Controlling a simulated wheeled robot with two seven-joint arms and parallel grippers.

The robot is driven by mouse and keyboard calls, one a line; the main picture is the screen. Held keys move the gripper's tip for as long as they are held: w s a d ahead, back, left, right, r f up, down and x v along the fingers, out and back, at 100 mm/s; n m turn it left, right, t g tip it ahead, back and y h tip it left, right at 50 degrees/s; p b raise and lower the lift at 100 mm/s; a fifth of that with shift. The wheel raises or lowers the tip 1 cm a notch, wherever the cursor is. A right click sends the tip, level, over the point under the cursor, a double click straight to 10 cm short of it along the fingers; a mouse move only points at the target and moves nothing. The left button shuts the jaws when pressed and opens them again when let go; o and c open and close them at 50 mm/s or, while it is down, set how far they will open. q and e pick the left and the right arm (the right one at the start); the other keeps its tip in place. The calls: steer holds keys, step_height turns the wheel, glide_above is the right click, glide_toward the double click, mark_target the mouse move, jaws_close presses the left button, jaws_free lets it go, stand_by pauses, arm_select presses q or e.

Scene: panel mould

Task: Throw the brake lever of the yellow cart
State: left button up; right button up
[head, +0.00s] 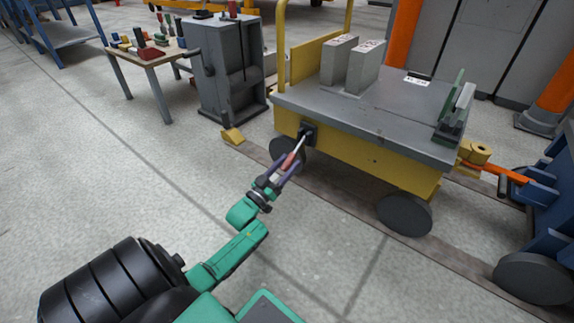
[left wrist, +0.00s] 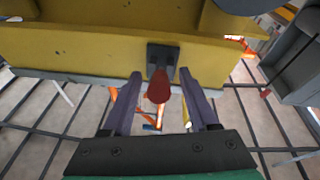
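The yellow cart (head: 352,152) has a grey deck and dark wheels. Its brake lever (head: 300,143) is a thin pale rod with a red grip, standing out from a dark mount (head: 308,131) on the cart's yellow side, above the left wheel. My left gripper (head: 287,167) reaches toward it, its two purple fingers around the red grip. In the left wrist view the red grip (left wrist: 158,88) sits between the open fingers, with a gap showing on each side. The dark mount is just beyond the fingertips. My right gripper is not in view.
Two grey blocks (head: 352,65) stand on the cart's deck. A yellow wedge (head: 232,136) lies on the floor left of the cart. A grey cabinet (head: 222,72) and a small table (head: 150,56) stand behind. An orange bar (head: 497,170) runs toward a blue cart at right.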

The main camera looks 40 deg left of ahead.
arm_select(q)
steer(key=shift+s, duration=0.1)
steer(key=p+v, duration=0.1)
steer(key=v, duration=0.1)
steer(key=p+v, duration=0.2)
steer(key=v, duration=0.1)
steer(key=shift+r, duration=0.25)
steer(key=p, duration=0.2)
glide_toward(281, 170)
steer(key=s, duration=0.2)
steer(key=shift+w+f, duration=0.25)
steer(key=shift+f, duration=0.25)
